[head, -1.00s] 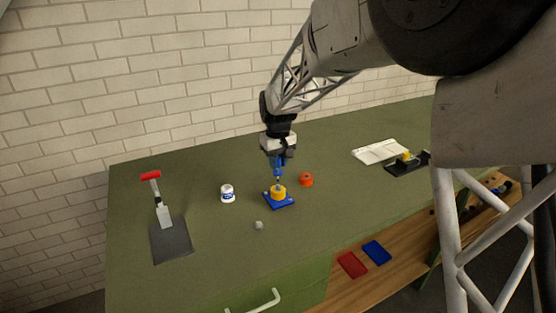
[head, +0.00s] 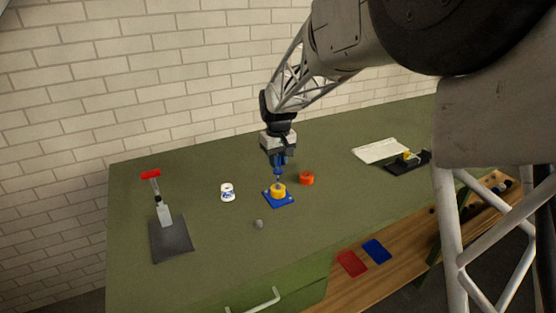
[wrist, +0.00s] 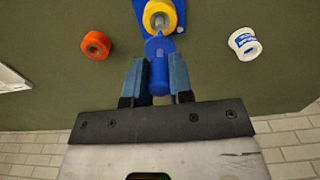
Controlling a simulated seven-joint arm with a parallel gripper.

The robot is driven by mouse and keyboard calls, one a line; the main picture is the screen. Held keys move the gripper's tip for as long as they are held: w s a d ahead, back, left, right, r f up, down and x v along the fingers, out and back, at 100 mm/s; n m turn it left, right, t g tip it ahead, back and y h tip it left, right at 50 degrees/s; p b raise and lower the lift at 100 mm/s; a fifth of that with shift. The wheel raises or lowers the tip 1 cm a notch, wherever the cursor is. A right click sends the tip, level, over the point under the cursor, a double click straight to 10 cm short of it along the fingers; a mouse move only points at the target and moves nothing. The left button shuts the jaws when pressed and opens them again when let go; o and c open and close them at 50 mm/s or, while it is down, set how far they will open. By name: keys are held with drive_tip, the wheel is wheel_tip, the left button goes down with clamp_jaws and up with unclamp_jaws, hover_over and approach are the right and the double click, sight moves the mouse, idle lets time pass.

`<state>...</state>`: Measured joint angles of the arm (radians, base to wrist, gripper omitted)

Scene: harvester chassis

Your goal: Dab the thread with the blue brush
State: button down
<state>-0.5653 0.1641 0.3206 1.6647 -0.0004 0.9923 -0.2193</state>
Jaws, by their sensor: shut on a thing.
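My gripper (head: 279,160) is shut on the blue brush (wrist: 159,72), with its blue fingers on both sides of the handle in the wrist view. The brush points down toward a yellow ring-shaped piece (head: 279,190) on a blue base plate (head: 283,202). In the wrist view the yellow piece (wrist: 160,17) has a grey metal centre, perhaps the thread. The brush tip overlaps the near edge of the yellow piece there; I cannot tell whether it touches the metal.
An orange roll (head: 306,178) stands right of the plate and a white roll with blue print (head: 227,192) left of it. A small grey nut-like piece (head: 258,224) lies in front. A red-handled tool on a dark plate (head: 171,240) is at the left. A white tray (head: 380,151) lies at the back right.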

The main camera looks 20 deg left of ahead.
drive_tip(key=shift+f, duration=0.45)
idle(0.6)
drive_tip(key=shift+r, duration=0.2)
idle(0.6)
drive_tip(key=shift+r, duration=1.8)
drive_tip(key=w+d+m, duration=0.3)
drive_tip(key=w+d, duration=0.2)
drive_tip(key=d, duration=0.9)
drive_tip(key=w+d+m, duration=0.3)
drive_tip(key=w+d, duration=0.3)
drive_tip(key=d, duration=0.8)
drive_tip(key=w+d+m, duration=0.3)
drive_tip(key=w+d, duration=0.3)
drive_tip(key=d, duration=0.9)
drive_tip(key=shift+w, duration=0.15)
